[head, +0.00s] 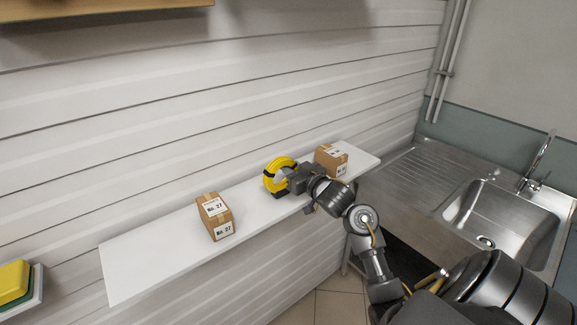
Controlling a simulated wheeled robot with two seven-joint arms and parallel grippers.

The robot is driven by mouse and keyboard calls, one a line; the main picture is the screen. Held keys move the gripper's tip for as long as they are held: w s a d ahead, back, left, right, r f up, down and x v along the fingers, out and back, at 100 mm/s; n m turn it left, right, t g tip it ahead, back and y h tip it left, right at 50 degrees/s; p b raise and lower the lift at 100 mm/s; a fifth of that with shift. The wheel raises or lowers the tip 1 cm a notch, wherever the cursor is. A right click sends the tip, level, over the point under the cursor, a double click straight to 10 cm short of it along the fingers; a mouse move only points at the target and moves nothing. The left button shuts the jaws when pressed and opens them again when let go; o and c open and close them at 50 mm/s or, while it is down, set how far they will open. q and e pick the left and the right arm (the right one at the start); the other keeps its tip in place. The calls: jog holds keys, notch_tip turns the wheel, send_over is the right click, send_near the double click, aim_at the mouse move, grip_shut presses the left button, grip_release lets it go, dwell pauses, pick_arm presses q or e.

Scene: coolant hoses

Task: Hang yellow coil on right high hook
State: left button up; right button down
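A yellow coil (267,180) with dark bands stands upright on or just above the white wall shelf (150,260), right of the shelf's middle. My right gripper (284,179) reaches in from the right and is at the coil's right side, overlapping it. The fingertips are hidden against the coil, so I cannot tell whether they are closed on it. The coil's right part is partly covered by the gripper. My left gripper is not in view. No hook shows in this view.
One cardboard box (214,217) stands left of the coil and another (331,159) stands close on its right, behind my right arm. A steel sink (500,222) is at the right. Yellow and green items (14,283) sit at the lower left. A wooden board (90,8) is at the top left.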

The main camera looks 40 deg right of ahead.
jog(key=shift+f, duration=0.15)
jog(key=c, duration=1.2)
grip_release()
jog(key=shift+c, duration=0.2)
jog(key=shift+f+b, duration=0.1)
jog(key=shift+b, duration=0.35)
jog(key=s, duration=0.1)
jog(key=s+b, duration=0.2)
jog(key=s, duration=0.1)
jog(key=shift+s+f, duration=0.1)
jog(key=shift+f, duration=0.2)
jog(key=s+b, duration=0.1)
jog(key=s, duration=0.5)
jog(key=shift+s+r, duration=0.35)
jog(key=shift+w+a, duration=0.1)
jog(key=shift+a, duration=0.05)
